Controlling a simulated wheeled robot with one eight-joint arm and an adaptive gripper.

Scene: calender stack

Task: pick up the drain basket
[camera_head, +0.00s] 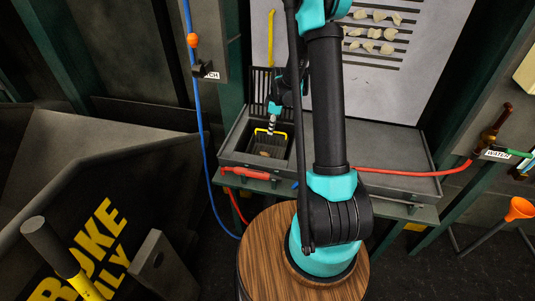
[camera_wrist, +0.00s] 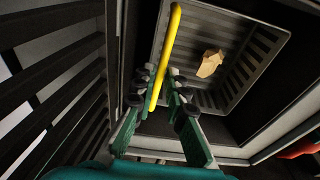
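The drain basket is a dark slatted basket with a yellow bar handle, sitting in a square well in the grey bench. In the head view the basket (camera_head: 268,150) is at centre left with its handle raised. In the wrist view the basket (camera_wrist: 228,95) fills the upper right, and a tan scrap (camera_wrist: 210,63) lies inside. My gripper (camera_wrist: 164,78) has its fingers on either side of the yellow handle (camera_wrist: 171,40), with a gap visible between them. Contact with the handle is hard to tell. In the head view my gripper (camera_head: 270,130) is small, right at the handle.
The bench (camera_head: 395,187) has a flat grey lid area right of the well. A slatted grate (camera_head: 262,82) stands behind the basket. A red hose (camera_head: 420,172) runs along the bench front. A wood-topped round stand (camera_head: 265,250) is in front. A large dark bin (camera_head: 90,200) is at left.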

